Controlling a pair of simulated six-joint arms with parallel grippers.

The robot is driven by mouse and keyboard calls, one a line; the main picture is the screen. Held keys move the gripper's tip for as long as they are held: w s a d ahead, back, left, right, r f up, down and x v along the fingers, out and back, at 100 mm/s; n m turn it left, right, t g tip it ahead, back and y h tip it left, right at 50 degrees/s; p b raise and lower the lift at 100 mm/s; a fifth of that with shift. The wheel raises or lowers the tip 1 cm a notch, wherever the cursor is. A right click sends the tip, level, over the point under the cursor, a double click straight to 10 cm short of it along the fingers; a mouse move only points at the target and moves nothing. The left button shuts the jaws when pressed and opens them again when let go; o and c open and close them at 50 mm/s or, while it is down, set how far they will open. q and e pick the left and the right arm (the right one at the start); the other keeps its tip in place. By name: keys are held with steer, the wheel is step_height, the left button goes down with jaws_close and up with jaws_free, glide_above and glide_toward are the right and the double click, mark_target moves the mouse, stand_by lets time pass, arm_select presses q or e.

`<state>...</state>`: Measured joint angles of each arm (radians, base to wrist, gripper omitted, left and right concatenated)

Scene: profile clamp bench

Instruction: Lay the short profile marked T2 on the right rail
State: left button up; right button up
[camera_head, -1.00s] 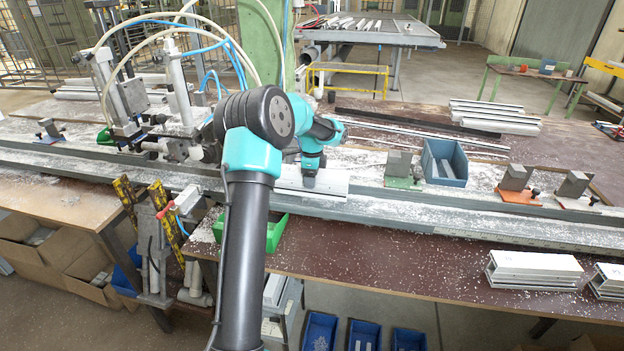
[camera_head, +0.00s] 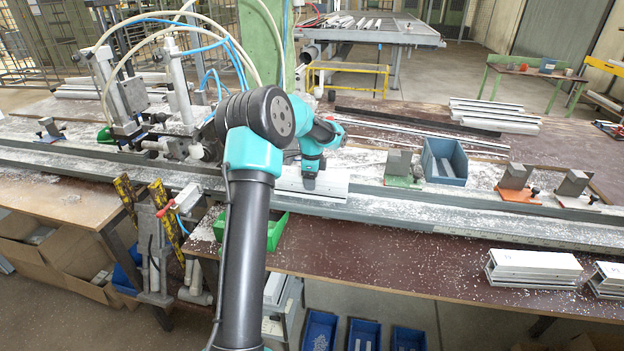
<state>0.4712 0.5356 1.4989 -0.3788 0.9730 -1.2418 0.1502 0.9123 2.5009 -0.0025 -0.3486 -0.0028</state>
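A short white profile (camera_head: 332,184) lies along the rail (camera_head: 400,209) in the middle of the bench. My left gripper (camera_head: 309,179) is right over this profile, pointing down at it. Its fingertips are small and partly hidden, so I cannot tell whether they are open or shut on it. My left arm covers the profile's left part, and no T2 mark is legible on it. A stack of short white profiles (camera_head: 534,263) lies on the brown tabletop at the right, with a second stack (camera_head: 608,277) at the edge. Their faint marks are unreadable. My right gripper is out of view.
Clamp blocks stand behind the rail on a green base (camera_head: 403,181), an orange base (camera_head: 517,195) and farther right. A blue bin (camera_head: 444,162) stands between them. Pneumatic clamps (camera_head: 125,98) with hoses rise at the left. A green bin (camera_head: 277,231) is beside my arm.

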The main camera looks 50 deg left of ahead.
arm_select(q)
steer(key=o, duration=0.4)
steer(key=shift+s+d+f, duration=0.1)
steer(key=shift+f, duration=0.4)
steer(key=shift+c, duration=0.2)
steer(key=shift+r, duration=0.1)
steer(key=shift+o, duration=0.3)
steer(key=shift+r, duration=0.55)
step_height(320, 180, up, 12)
steer(key=shift+r, duration=0.2)
